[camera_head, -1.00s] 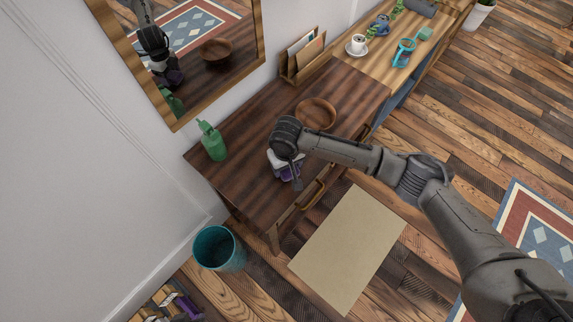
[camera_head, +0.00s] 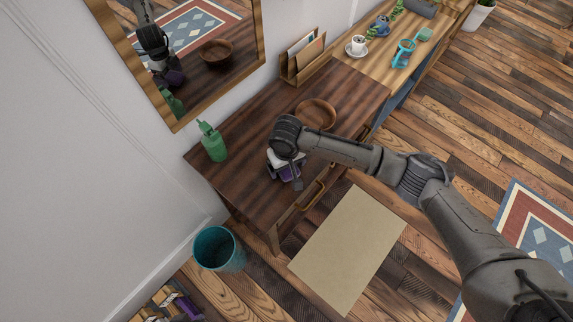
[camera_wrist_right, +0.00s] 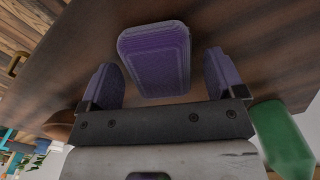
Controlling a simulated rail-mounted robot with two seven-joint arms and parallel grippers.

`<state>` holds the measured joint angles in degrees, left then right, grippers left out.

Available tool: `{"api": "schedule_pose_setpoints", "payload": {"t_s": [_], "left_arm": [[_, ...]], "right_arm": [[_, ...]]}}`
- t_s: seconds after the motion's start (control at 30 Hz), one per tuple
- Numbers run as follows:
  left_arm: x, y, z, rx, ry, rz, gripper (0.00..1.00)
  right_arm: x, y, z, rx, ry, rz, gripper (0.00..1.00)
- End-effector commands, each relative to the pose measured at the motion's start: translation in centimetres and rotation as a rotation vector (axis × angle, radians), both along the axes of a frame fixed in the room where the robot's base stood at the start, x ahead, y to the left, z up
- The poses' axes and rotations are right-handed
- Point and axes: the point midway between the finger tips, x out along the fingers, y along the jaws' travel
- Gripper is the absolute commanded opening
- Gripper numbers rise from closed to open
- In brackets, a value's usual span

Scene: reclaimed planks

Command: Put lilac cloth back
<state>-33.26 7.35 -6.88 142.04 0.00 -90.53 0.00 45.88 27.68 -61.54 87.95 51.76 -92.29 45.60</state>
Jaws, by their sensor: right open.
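The lilac cloth (camera_wrist_right: 155,58) shows in the right wrist view as a folded, rounded purple block against the dark wooden table (camera_head: 245,185). My right gripper (camera_wrist_right: 165,82) has purple fingers, open on either side of the cloth's near end, with visible gaps. The cloth looks apart from both fingers. In the head view my right gripper (camera_head: 287,172) points down over the front left part of the table. There it hides most of the cloth, and I cannot tell cloth from fingers. My left gripper is not clearly in view.
A green bottle (camera_head: 213,145) stands left of my right gripper, and a wooden bowl (camera_head: 316,114) behind it. A letter holder (camera_head: 303,62) is by the wall. A teal bin (camera_head: 216,248) stands on the floor. Small purple and wooden items (camera_head: 176,306) at the lower left are unclear.

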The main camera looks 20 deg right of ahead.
Motion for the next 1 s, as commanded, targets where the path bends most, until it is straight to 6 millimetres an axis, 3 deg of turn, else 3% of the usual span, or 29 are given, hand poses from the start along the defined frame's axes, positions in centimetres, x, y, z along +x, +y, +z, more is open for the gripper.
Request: {"api": "schedule_pose_setpoints", "payload": {"t_s": [0.3,0.5,0.7,1.0], "left_arm": [[0.0,-0.1,1.8,-0.003,-0.001,0.002,0.43],[0.0,-0.3,2.5,-0.011,-0.001,0.007,0.43],[0.0,-0.4,2.8,-0.014,-0.002,0.009,0.43],[0.0,-0.3,2.9,-0.011,-0.001,0.007,0.43]], "right_arm": [[0.1,0.0,6.2,0.001,-0.003,0.0,0.88],[0.1,0.0,9.2,0.001,-0.002,-0.001,0.88],[0.1,0.0,11.0,0.001,-0.001,0.0,0.88],[0.1,0.0,11.4,0.001,-0.001,-0.001,0.88]]}}
